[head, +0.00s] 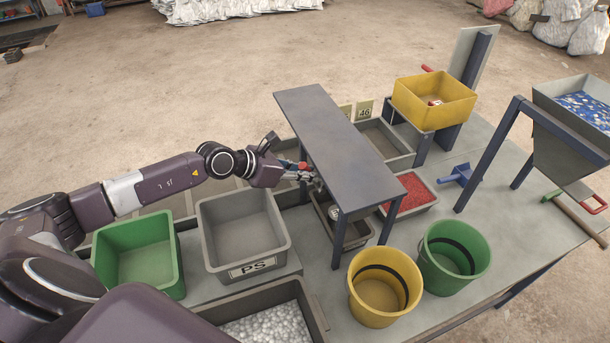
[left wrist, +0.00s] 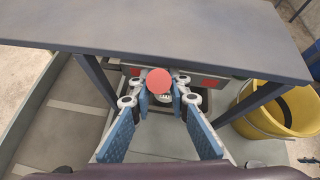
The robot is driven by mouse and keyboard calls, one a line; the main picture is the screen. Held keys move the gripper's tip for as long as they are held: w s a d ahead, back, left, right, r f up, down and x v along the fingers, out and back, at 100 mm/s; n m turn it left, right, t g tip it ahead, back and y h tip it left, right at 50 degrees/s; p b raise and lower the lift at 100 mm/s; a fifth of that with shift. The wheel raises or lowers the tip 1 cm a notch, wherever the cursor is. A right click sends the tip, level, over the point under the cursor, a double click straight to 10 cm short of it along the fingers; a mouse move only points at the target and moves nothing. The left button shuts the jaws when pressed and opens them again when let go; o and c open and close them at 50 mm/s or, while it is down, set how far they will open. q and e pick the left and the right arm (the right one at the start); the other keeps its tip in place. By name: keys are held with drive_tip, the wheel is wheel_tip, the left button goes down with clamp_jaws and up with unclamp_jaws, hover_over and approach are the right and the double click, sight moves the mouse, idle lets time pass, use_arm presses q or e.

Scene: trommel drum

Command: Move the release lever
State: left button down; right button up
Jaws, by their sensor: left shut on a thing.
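The release lever shows as a round red knob (left wrist: 159,81) in the left wrist view, under the front edge of the dark grey raised table (left wrist: 170,35). My left gripper (left wrist: 160,95) has its two blue-padded fingers on either side of the knob and is shut on it. In the head view the left gripper (head: 312,180) reaches in at the left side of the raised table (head: 325,125), close to its legs. The rest of the lever is hidden by the fingers and table. My right gripper is in neither view.
A grey PS bin (head: 243,225), a green bin (head: 140,250) and a bin of white pellets (head: 265,330) lie near my left arm. Yellow (head: 384,290) and green (head: 453,258) buckets stand at the right front. A red-pellet tray (head: 408,192) and blue scoop (head: 460,174) lie beyond.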

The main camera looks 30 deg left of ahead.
use_arm(q)
drive_tip(key=shift+w+d+r, duration=0.1)
idle(0.6)
drive_tip(key=c, duration=1.8)
unclamp_jaws()
drive_tip(key=v, duration=1.2)
drive_tip(key=shift+w+d+r, duration=0.1)
drive_tip(key=shift+r, duration=0.1)
